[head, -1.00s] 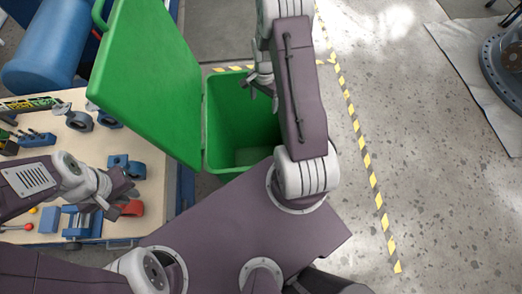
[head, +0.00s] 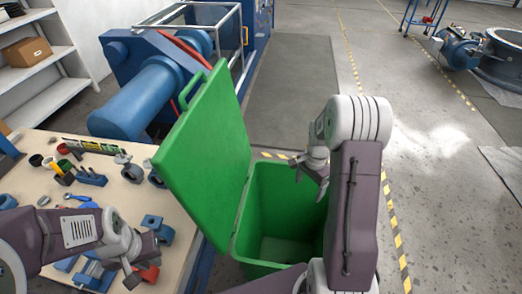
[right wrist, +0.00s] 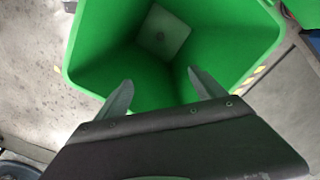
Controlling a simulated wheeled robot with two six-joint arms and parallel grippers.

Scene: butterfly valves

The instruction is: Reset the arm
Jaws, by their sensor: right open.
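My right arm stands bent upright at the centre right of the head view. Its gripper (head: 312,178) points down over the open green bin (head: 268,262). In the right wrist view the two fingers (right wrist: 162,92) are spread apart with nothing between them. The bin's inside (right wrist: 160,40) shows beyond them and looks empty. My left gripper (head: 148,262) is at the left, over the workbench near a red and blue part (head: 150,272). Whether its jaws are open or shut is not clear.
The bin's green lid (head: 205,160) stands open to the left of the bin. The workbench (head: 110,190) carries several small parts and tools. A blue machine (head: 150,95) stands behind.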

